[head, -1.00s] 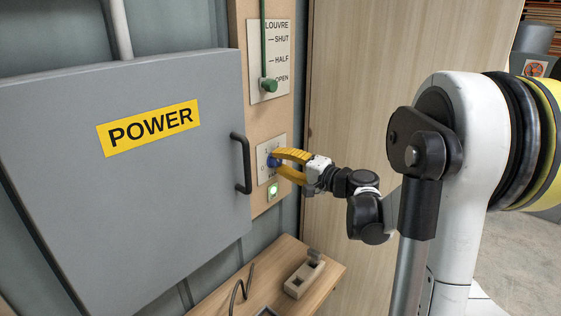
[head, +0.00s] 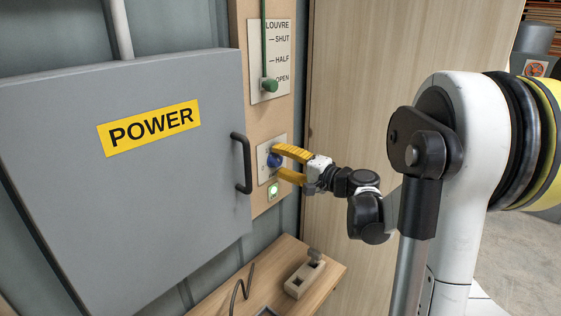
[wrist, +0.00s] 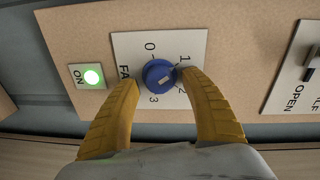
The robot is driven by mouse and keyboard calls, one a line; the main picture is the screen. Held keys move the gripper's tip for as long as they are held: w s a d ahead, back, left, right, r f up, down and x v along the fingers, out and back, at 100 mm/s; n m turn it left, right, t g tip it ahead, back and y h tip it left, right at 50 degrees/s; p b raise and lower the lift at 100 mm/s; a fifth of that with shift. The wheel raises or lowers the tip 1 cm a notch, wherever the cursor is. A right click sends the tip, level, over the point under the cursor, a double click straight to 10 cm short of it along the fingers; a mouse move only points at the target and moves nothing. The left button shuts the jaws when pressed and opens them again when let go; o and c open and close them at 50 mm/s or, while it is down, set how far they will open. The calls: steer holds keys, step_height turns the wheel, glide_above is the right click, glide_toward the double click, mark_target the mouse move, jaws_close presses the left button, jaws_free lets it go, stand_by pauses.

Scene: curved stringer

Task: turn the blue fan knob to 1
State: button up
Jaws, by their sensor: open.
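The blue fan knob (head: 274,160) sits on a white plate (wrist: 120,44) marked FAN and 0, 1, 2, 3. It also shows in the wrist view (wrist: 155,72). A pale pointer mark on its face slants toward the 1, on the side of the 1 and 2; its exact alignment is hard to tell. My gripper (head: 282,161) is open, with its yellow fingers on either side of the knob. In the wrist view a gap shows by the left finger; the right fingertip is close to the knob's edge and covers part of the plate near the 2.
A lit green ON button (head: 272,190) is below the knob. The louvre lever (head: 269,86) is above it. The grey POWER cabinet door (head: 60,200) with its black handle (head: 241,163) stands close at left. A wooden shelf (head: 322,280) with a small block is below.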

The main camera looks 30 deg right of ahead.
steer(key=f+v, duration=0.1)
steer(key=v, duration=1.1)
steer(key=shift+r, duration=0.45)
steer(key=s+a+f+n+g, duration=0.1)
steer(key=a+f+n+g, duration=0.15)
steer(key=a, duration=0.55)
steer(key=s+a+f+n+g, duration=0.1)
steer(key=a+f+n+g, duration=0.15)
steer(key=a, duration=0.45)
steer(key=s+a+f+n+g+h, duration=0.2)
steer(key=s+a+n, duration=0.1)
steer(key=s, duration=0.4)
steer(key=s+a+f+n+g+h, duration=0.2)
steer(key=s+a+n+h, duration=0.1)
steer(key=s, duration=0.3)
steer(key=shift+s+a+f+n+h, duration=0.3)
steer(key=shift+s+a+f+n, duration=0.1)
steer(key=shift+a+n, duration=0.4)
